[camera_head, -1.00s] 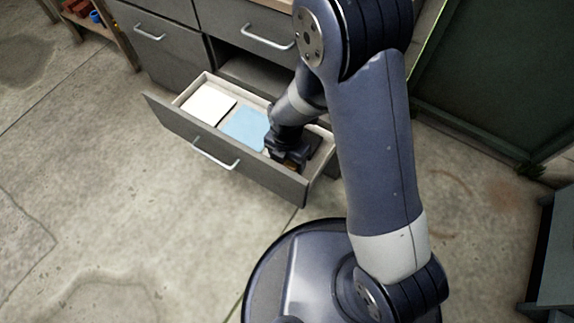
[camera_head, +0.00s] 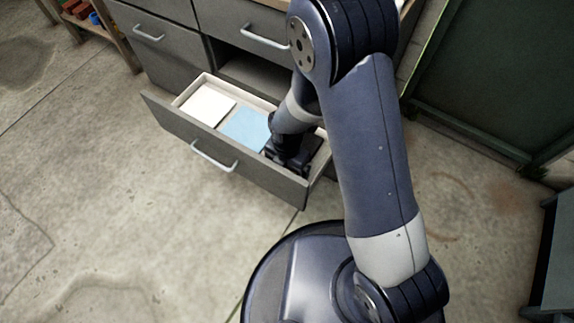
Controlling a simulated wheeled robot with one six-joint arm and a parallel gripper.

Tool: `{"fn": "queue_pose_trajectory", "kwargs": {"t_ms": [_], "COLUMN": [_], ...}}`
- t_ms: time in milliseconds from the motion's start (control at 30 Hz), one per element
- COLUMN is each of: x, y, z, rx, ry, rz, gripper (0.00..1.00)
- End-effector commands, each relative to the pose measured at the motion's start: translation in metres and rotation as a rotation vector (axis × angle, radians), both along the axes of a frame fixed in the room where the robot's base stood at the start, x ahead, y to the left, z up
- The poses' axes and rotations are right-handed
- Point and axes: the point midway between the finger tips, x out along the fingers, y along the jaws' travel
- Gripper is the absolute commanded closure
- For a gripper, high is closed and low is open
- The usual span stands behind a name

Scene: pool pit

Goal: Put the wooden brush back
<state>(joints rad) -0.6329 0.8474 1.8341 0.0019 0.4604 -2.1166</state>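My gripper (camera_head: 287,163) is down inside the right end of an open grey drawer (camera_head: 222,163). I see it only small and dark from above, and its fingers cannot be made out. No wooden brush can be made out now; the inside of the drawer around my gripper is partly hidden by the gripper and wrist. A dark area (camera_head: 312,152) lies in the drawer just right of the gripper.
In the drawer lie a white pad (camera_head: 207,104) at the left and a light blue pad (camera_head: 245,129) in the middle. The grey cabinet (camera_head: 165,50) has shut drawers above. A shelf with red and blue items (camera_head: 88,14) stands back left. The floor in front is clear.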

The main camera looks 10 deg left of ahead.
Motion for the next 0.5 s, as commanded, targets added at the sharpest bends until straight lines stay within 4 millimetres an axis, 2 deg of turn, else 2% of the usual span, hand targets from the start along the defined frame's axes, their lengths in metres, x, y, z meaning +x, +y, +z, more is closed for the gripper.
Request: {"fn": "queue_pose_trajectory", "kwargs": {"t_ms": [167, 233, 500], "x": [0.0, 0.001, 0.001], "y": [0.0, 0.0, 0.0], "z": [0.005, 0.014, 0.073], "rx": [0.0, 0.002, 0.002], "ry": [0.0, -0.003, -0.003], "rz": [0.0, 0.0, 0.0], "gripper": [0.06, 0.06, 0.06]}}
